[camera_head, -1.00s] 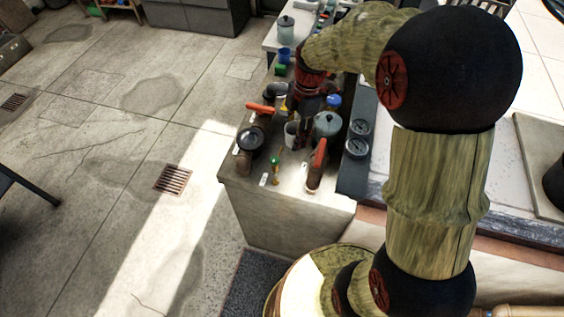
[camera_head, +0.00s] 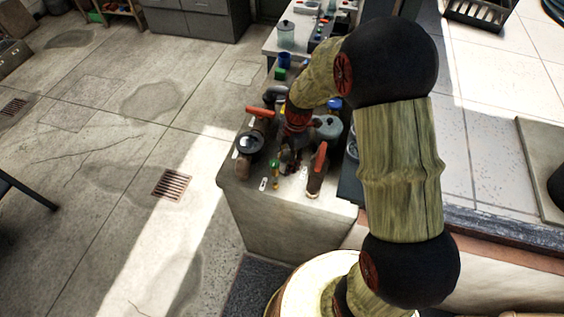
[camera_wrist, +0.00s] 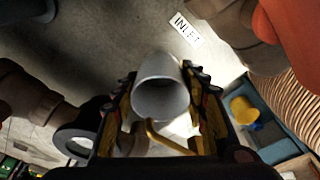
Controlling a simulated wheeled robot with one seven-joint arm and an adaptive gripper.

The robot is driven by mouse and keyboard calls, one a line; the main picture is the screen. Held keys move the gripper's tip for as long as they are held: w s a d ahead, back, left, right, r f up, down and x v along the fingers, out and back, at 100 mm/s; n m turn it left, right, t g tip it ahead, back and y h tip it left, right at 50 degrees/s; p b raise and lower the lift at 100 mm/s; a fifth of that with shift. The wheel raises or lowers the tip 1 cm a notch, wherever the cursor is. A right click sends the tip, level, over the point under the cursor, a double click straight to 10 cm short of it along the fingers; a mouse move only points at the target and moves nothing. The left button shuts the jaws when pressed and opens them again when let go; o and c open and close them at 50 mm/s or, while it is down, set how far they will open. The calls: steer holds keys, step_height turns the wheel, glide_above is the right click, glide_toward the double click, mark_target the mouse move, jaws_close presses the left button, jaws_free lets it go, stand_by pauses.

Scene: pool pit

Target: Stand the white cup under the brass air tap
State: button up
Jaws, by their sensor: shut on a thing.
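The white cup (camera_wrist: 160,92) is between the two fingers of my gripper (camera_wrist: 160,78) in the wrist view, its round rim facing the camera. My gripper is shut on it. In the head view my gripper (camera_head: 291,158) is low over the bench's near part, and I cannot make out the cup there. The brass air tap (camera_head: 275,178), small with a green knob, stands near the bench's front edge, just left of my gripper. A bent brass-yellow rod (camera_wrist: 165,142) crosses below the cup's rim in the wrist view; I cannot tell whether it is the tap.
Red-handled valves stand on both sides, left (camera_head: 260,112) and right (camera_head: 320,158). A dark round fitting (camera_head: 249,145) and a grey-lidded pot (camera_head: 327,127) crowd the bench (camera_head: 275,222). An INLET label (camera_wrist: 187,28) lies near the cup. Open floor is at left.

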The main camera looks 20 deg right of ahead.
steer(key=shift+w+a+f, duration=0.5)
steer(key=shift+a+f, duration=0.1)
steer(key=shift+a, duration=0.1)
steer(key=shift+d, duration=0.1)
steer(key=shift+f, duration=0.1)
steer(key=o, duration=1)
step_height(320, 180, up, 12)
steer(key=d+p, duration=0.1)
steer(key=d, duration=0.1)
steer(key=s+a+r+m+t+h, duration=0.1)
steer(key=s+r+m+t, duration=0.1)
steer(key=s+r+m, duration=0.4)
steer(key=s+a+r+m+t, duration=0.1)
steer(key=s+r+m, duration=0.3)
steer(key=r, duration=0.5)
steer(key=s+r+m+t, duration=0.1)
steer(key=s+m, duration=0.2)
steer(key=s, duration=0.1)
steer(key=s+r+m+t, duration=0.1)
steer(key=s+r+m, duration=0.1)
steer(key=s+m, duration=0.1)
steer(key=s+r+m, duration=0.1)
steer(key=s+m, duration=0.2)
steer(key=s, duration=0.2)
steer(key=shift+r+m+t+h, duration=0.2)
steer(key=shift+m+t+h, duration=0.2)
